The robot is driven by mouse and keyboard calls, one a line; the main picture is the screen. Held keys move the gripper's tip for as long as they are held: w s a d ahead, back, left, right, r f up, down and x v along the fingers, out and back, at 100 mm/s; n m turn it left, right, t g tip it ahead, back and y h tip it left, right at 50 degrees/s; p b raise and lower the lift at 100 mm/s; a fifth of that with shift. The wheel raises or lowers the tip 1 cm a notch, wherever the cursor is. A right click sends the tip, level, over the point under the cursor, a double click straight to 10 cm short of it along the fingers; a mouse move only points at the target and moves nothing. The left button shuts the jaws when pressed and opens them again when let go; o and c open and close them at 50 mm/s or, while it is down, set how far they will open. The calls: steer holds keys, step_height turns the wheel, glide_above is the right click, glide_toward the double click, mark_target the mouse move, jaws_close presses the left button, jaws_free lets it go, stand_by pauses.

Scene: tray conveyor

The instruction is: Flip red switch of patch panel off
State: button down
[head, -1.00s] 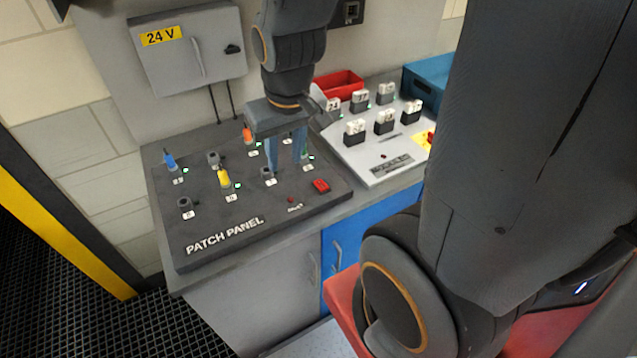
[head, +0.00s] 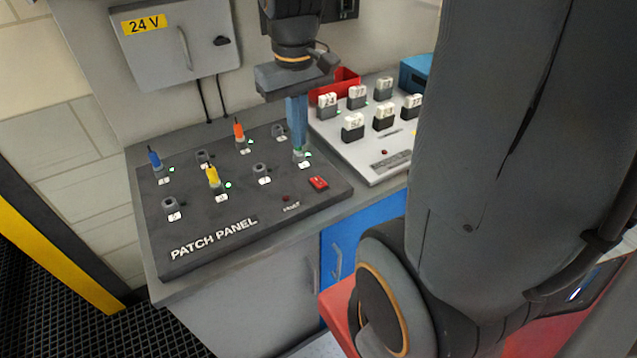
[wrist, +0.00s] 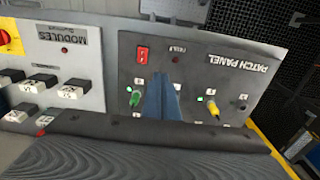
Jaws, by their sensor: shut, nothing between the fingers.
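The patch panel (head: 240,205) is a dark sloped board on the bench, with sockets and blue, orange and yellow plugs. Its red switch (head: 318,183) is at the front right corner; in the wrist view the red switch (wrist: 142,54) is at the upper middle. My gripper (head: 298,150) has its blue fingers together and empty, pointing down over the right part of the panel, behind and left of the switch. In the wrist view the closed fingers (wrist: 160,95) are beside a green plug (wrist: 135,98), below and right of the switch. I cannot tell whether they touch the plug.
A white modules panel (head: 375,150) with several modules stands to the right, with a red bin (head: 345,80) and a blue box (head: 416,74) behind. A 24 V cabinet (head: 175,60) is on the wall. A yellow plug (wrist: 213,108) stands near the fingers.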

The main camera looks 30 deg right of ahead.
mark_target(322, 185)
steer(key=d+g+b, duration=0.1)
steer(key=d+b, duration=0.1)
steer(key=w+d+g+b, duration=0.1)
steer(key=d+b, duration=0.1)
steer(key=d, duration=0.1)
steer(key=shift+w+d+r, duration=0.1)
steer(key=shift+w+r, duration=0.05)
steer(key=shift+r, duration=0.05)
steer(key=shift+f, duration=0.1)
steer(key=f, duration=0.4)
steer(key=s+f+p, duration=0.1)
steer(key=f, duration=0.4)
steer(key=f+p, duration=0.1)
steer(key=f, duration=0.3)
steer(key=shift+s+f, duration=0.3)
steer(key=shift+s, duration=0.1)
steer(key=shift+f, duration=0.1)
